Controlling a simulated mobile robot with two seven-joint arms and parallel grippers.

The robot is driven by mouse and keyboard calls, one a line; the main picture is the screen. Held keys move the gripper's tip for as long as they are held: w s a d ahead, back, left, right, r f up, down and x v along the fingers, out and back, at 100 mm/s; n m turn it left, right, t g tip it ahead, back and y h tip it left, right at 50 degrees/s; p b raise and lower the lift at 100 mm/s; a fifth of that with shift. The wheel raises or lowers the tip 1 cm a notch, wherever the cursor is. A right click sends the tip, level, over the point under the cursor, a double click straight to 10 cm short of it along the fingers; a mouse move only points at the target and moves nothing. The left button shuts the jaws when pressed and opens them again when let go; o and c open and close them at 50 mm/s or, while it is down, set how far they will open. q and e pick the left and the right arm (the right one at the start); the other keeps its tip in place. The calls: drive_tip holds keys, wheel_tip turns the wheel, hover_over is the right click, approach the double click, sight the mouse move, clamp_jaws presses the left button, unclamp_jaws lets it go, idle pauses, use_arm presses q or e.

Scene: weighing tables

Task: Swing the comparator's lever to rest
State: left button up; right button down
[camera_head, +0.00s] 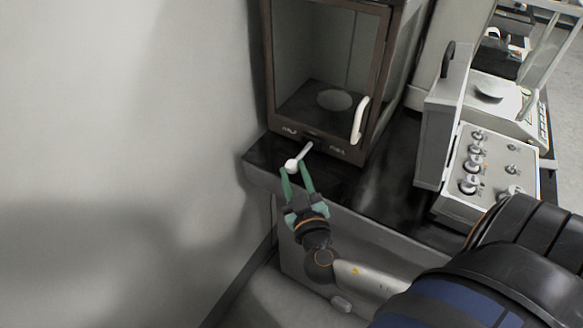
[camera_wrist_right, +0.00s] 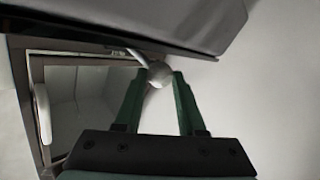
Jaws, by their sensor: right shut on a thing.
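The comparator (camera_head: 383,62) is a brown-framed glass cabinet on the dark tabletop, with a round pale pan inside and a white door handle. Its lever (camera_head: 304,151) is a short metal rod with a white ball end, sticking out from the front base and pointing down-left in the head view. My right gripper (camera_head: 294,168) is shut on the lever's ball, its green fingers on either side of it. The lever's ball (camera_wrist_right: 159,74) also shows between the fingertips in the right wrist view. My left gripper is not in view.
A bare wall lies close on the left.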

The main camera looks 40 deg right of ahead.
drive_tip(key=shift+r, duration=0.1)
drive_tip(key=shift+c, duration=2.4)
unclamp_jaws()
